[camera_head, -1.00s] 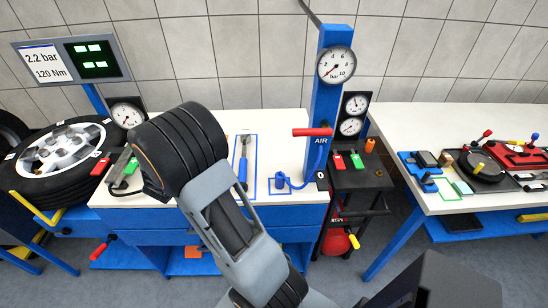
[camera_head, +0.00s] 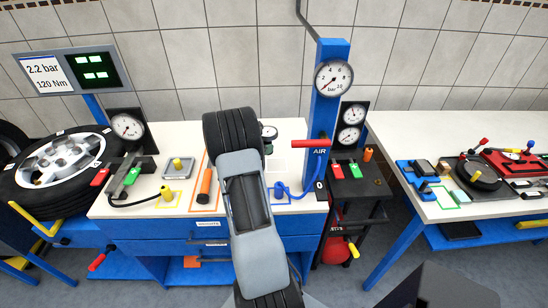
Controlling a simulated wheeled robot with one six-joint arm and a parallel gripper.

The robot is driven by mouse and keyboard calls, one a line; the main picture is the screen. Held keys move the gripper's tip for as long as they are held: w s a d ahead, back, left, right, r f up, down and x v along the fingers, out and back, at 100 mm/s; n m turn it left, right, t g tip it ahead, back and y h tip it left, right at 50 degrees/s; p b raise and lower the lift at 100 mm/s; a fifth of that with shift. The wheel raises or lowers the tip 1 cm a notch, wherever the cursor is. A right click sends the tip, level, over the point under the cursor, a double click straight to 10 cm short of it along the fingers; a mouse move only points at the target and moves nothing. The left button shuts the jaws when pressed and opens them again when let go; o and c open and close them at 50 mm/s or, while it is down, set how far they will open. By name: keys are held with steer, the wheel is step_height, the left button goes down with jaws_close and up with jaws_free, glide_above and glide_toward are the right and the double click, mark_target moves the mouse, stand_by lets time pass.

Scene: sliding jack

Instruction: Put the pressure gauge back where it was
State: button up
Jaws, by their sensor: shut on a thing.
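A small round gauge (camera_head: 268,131) with a pale face and dark rim shows just right of my arm's black joint, over the back of the left workbench. A dark part lies just under it; I cannot tell whether it belongs to the gauge or to my gripper. My arm stands across the middle of the bench and hides my gripper, so its hold on the gauge does not show. Whether the gauge touches the bench top is also hidden. Blue outlines on the bench are partly covered by my arm.
The blue air post (camera_head: 326,120) with its large dial (camera_head: 333,78) and red handle (camera_head: 311,143) stands right of my arm. An orange-handled tool (camera_head: 205,182) and a scale-like tray (camera_head: 178,168) lie left.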

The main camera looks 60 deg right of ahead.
steer(key=d+f, duration=0.1)
steer(key=s+d+f, duration=0.1)
steer(key=f, duration=0.1)
steer(key=d+f+p, duration=0.1)
steer(key=f, duration=0.1)
steer(key=shift+s+d, duration=0.2)
steer(key=shift+s, duration=0.15)
steer(key=shift+s+d+f, duration=0.1)
steer(key=shift+f, duration=0.3)
step_height(320, 180, down, 2)
steer(key=shift+p, duration=0.65)
steer(key=shift+f, duration=0.35)
steer(key=shift+f+b, duration=0.25)
steer(key=shift+b, duration=0.05)
steer(key=o, duration=1)
steer(key=shift+r, duration=0.1)
